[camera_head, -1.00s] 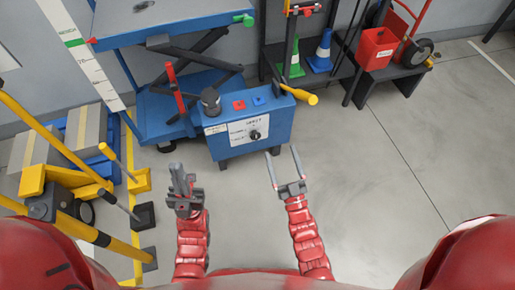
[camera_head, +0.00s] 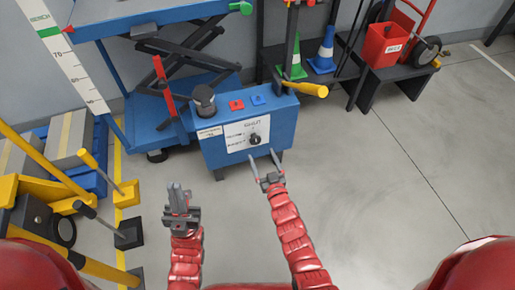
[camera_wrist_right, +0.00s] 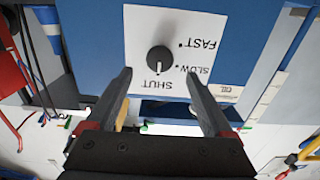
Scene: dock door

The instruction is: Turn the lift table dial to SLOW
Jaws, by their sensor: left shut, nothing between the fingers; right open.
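The black round dial (camera_head: 255,139) sits on a white label plate (camera_head: 236,133) on the front of the blue lift table control box (camera_head: 282,128). In the right wrist view the dial (camera_wrist_right: 160,59) shows large, with FAST, SLOW and SHUT printed upside down around it. Its white pointer mark is towards SHUT. My right gripper (camera_head: 262,154) is open just in front of the box, below the dial. In the wrist view its fingers (camera_wrist_right: 159,73) lie either side of the dial, with no clear contact. My left gripper (camera_head: 177,187) is shut and empty, lower left of the box.
A yellow handle (camera_head: 308,89) sticks out at the right corner. Yellow equipment (camera_head: 40,195) stands at left. The floor at right is clear.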

